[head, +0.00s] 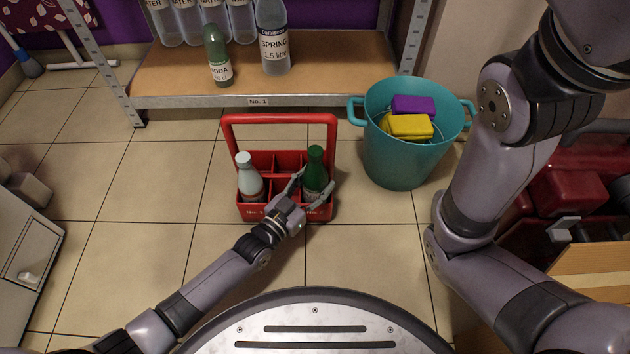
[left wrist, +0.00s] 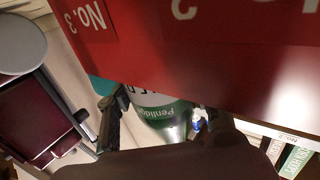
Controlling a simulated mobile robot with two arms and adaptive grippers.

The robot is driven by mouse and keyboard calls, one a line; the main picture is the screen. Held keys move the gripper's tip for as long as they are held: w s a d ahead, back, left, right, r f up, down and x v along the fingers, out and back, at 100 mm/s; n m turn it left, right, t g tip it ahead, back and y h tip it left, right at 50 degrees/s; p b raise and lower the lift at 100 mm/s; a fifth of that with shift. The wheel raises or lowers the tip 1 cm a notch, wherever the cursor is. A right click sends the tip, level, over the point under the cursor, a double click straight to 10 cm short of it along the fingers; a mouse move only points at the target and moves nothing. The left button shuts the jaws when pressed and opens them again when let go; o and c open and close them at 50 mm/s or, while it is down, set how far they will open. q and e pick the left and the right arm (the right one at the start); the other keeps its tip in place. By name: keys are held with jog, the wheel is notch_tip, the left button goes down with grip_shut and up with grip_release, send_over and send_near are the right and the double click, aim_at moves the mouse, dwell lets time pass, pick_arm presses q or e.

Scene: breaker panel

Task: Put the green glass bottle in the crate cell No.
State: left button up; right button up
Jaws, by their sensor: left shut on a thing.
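The red crate (head: 278,119) stands on the tiled floor, with its handle raised. The green glass bottle (head: 315,168) is upright at the crate's front right cell, behind the front wall; its base is hidden. My left gripper (head: 314,190) is shut on it, fingers on either side. In the left wrist view the bottle (left wrist: 163,112) shows between the fingers, partly covered by the red crate wall (left wrist: 190,50), whose "No. 3" label appears upside down. How deep the bottle sits cannot be told. A white bottle (head: 248,178) stands in the front left cell. My right gripper is out of view.
A teal bucket (head: 398,165) with a yellow and a purple sponge stands right of the crate. Behind, a shelf (head: 180,83) holds a green soda bottle (head: 218,60), a spring water bottle (head: 273,40) and several clear bottles. The floor left of the crate is free.

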pick_arm(q)
jog(key=o, duration=1.3)
jog(key=shift+o, duration=0.2)
jog(key=shift+r+p, duration=0.3)
jog(key=shift+r, duration=0.05)
jog(key=shift+r+p, duration=0.4)
jog(key=shift+r, duration=0.1)
jog(key=p+v, duration=0.5)
jog(key=v, duration=0.7)
jog(key=shift+f, duration=0.3)
